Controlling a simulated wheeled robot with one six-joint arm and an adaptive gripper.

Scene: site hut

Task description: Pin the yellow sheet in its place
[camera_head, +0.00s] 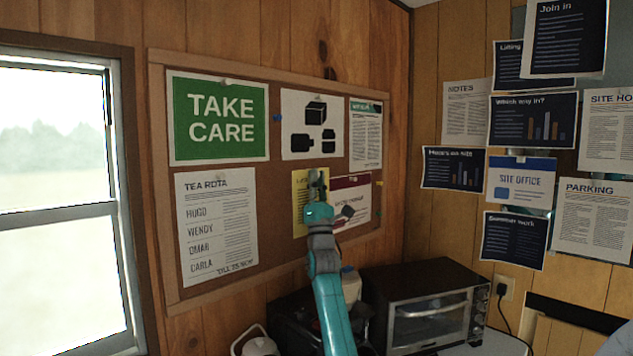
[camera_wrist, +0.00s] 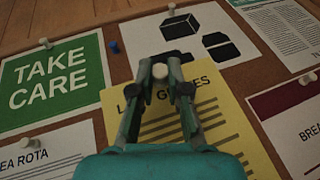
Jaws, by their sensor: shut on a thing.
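The yellow sheet (camera_head: 298,210) is on the cork board, between the tea rota and a maroon-topped sheet. In the wrist view the yellow sheet (camera_wrist: 215,115) lies behind my fingers, its heading partly hidden. My gripper (camera_head: 317,180) is at the sheet's upper part. In the wrist view my gripper (camera_wrist: 160,72) is shut on a white push pin (camera_wrist: 160,70), close to the sheet's top edge. I cannot tell whether the pin's point is in the board. No other pin shows on the yellow sheet.
The cork board (camera_head: 270,170) also holds a green TAKE CARE sign (camera_head: 220,118), a tea rota (camera_head: 217,225) and a black-pictogram sheet (camera_head: 312,124). A blue pin (camera_wrist: 113,46) sits in bare cork. A toaster oven (camera_head: 425,305) stands below right.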

